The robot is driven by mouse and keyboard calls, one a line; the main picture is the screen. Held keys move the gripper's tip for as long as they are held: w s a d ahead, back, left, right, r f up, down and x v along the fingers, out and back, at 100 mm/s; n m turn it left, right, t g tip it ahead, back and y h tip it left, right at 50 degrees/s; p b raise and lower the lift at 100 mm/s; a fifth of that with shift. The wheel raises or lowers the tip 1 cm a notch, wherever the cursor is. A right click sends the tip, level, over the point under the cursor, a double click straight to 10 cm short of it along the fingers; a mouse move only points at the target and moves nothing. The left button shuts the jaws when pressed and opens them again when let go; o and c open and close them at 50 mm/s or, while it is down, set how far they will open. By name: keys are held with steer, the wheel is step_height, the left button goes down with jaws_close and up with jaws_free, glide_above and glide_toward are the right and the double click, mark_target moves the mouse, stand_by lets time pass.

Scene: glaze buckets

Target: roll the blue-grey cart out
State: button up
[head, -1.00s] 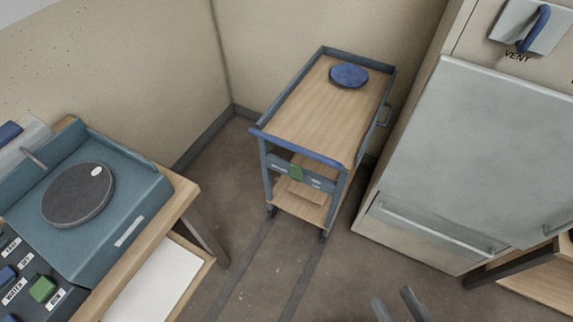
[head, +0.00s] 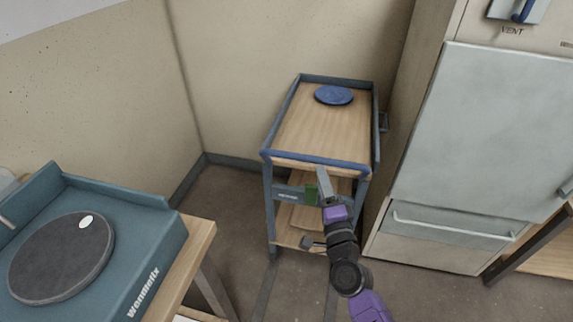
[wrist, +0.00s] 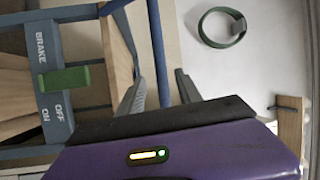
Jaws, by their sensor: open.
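The blue-grey cart (head: 267,200) stands in the corner between the wall and a tall cabinet. It has a wooden top, a lower shelf and a blue front bar (head: 310,160). My gripper (head: 322,176) is at the cart's front, just below this bar. In the wrist view the blue bar (wrist: 157,40) runs between the two open fingers; I cannot tell whether they touch it. A green brake lever (head: 311,194) stands upright beside the gripper. In the wrist view the lever (wrist: 64,78) sits on a panel marked BRAKE, OFF and ON, extending past the panel's OFF-side edge.
A blue disc (head: 334,95) lies on the cart's top. The tall pale cabinet (head: 480,140) is close at the cart's right. A bench with a teal wheel unit (head: 140,235) stands at front left. Floor is open between the bench and the cabinet.

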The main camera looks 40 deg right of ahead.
steer(key=w+d+r+m, duration=0.1)
steer(key=w+d, duration=0.3)
steer(key=w, duration=0.5)
steer(key=shift+w+r, duration=0.15)
steer(key=shift+r, duration=0.2)
jaws_close()
stand_by(1.1)
